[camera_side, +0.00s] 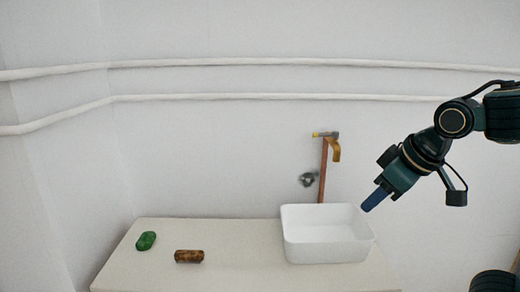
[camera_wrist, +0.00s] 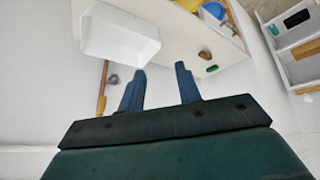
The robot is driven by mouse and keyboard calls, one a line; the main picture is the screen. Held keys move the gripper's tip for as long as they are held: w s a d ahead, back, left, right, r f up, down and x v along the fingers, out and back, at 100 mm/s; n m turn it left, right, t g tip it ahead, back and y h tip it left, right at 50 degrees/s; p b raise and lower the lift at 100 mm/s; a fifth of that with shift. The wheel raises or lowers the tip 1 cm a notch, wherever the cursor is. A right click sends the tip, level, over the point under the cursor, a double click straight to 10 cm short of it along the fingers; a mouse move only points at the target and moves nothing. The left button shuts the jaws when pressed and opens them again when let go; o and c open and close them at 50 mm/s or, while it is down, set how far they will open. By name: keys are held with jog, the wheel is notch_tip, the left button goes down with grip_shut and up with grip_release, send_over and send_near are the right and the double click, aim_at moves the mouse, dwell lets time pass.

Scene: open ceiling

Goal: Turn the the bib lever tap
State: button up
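The bib lever tap (camera_side: 335,150) has a brass-coloured lever hanging down from its head, at the top of a copper pipe (camera_side: 322,175) on the white wall. A small grey metal fitting (camera_side: 308,179) sits on the wall left of the pipe. In the wrist view the pipe (camera_wrist: 103,85) and the grey fitting (camera_wrist: 113,80) show left of my fingers, and I cannot make out the lever. My gripper (camera_side: 376,200) is right of and below the tap, apart from it, near the basin's right rim. In the wrist view its two blue fingers (camera_wrist: 160,70) are spread with nothing between them.
A white basin (camera_side: 325,250) stands on the pale counter (camera_side: 235,275) below the tap. A green object (camera_side: 146,240) and a brown one (camera_side: 189,256) lie left on the counter. Two white pipes (camera_side: 250,62) run along the wall. A shelf unit (camera_wrist: 300,50) shows in the wrist view.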

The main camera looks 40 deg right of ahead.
jog(key=w+d+r+n+h, duration=0.1)
jog(key=w+d+h, duration=0.2)
jog(key=w+d, duration=0.3)
jog(key=w+d+r+h, duration=0.1)
jog(key=w+d+h, duration=0.25)
jog(key=w, duration=0.55)
jog(key=n+h, duration=0.5)
jog(key=h, duration=0.2)
send_near(319, 135)
jog(key=shift+s+a+r, duration=0.1)
jog(key=shift+s+a, duration=0.1)
jog(key=shift+a, duration=0.35)
jog(key=shift+d, duration=0.15)
jog(key=x, duration=1.3)
jog(key=shift+w+d, duration=0.15)
jog(key=shift+d, duration=0.1)
grip_shut()
